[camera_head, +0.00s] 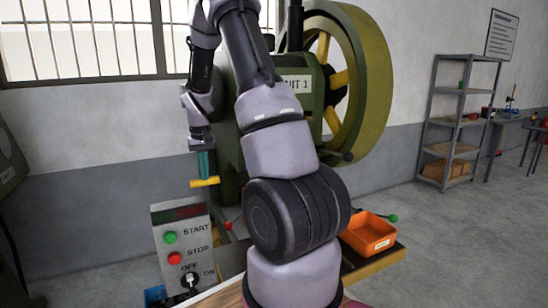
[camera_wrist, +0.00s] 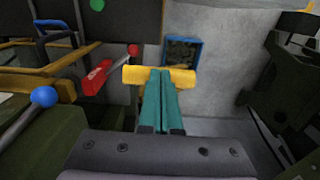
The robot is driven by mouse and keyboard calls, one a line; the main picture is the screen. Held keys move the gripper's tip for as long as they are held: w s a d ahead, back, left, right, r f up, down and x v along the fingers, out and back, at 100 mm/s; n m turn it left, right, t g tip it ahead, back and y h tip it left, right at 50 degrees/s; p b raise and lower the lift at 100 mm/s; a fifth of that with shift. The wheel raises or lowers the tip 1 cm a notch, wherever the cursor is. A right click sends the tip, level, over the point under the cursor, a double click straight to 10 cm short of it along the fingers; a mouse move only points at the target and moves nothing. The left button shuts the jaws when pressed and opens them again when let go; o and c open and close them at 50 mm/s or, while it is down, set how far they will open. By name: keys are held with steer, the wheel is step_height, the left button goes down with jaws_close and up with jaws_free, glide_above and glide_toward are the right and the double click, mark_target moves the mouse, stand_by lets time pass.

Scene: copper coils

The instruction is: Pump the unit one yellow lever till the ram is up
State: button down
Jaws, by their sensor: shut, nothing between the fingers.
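The yellow lever (camera_head: 205,182) shows as a short yellow crossbar just below my fingertips, left of the green unit one machine (camera_head: 363,80). My gripper (camera_head: 205,176) points down with its teal fingers shut and empty. In the wrist view, the shut fingertips (camera_wrist: 161,73) overlap the middle of the yellow bar (camera_wrist: 132,75), with its ends showing on both sides. The bar lies at or just beyond the tips; I cannot tell whether they touch. My arm covers much of the machine in the head view, and I cannot make out the ram.
A grey control box (camera_head: 183,250) with START and STOP buttons stands below the lever. A red-knobbed lever (camera_wrist: 133,49), a blue-knobbed lever (camera_wrist: 43,97) and a blue bin (camera_wrist: 196,45) are nearby. An orange tray (camera_head: 368,236) sits right of my arm. Open floor lies further right.

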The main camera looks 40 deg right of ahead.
steer(key=shift+w+d+f, duration=0.1)
steer(key=shift+w+f, duration=0.25)
steer(key=shift+f, duration=0.2)
steer(key=shift+w+d+f, duration=0.1)
steer(key=shift+w+f, duration=0.2)
steer(key=shift+f, duration=0.2)
steer(key=s+r, duration=0.3)
steer(key=r, duration=0.3)
steer(key=s+a+r, duration=0.1)
steer(key=s+r, duration=0.3)
steer(key=r, duration=0.3)
steer(key=shift+a+r, duration=0.2)
steer(key=shift+a, duration=0.05)
steer(key=shift+f, duration=0.1)
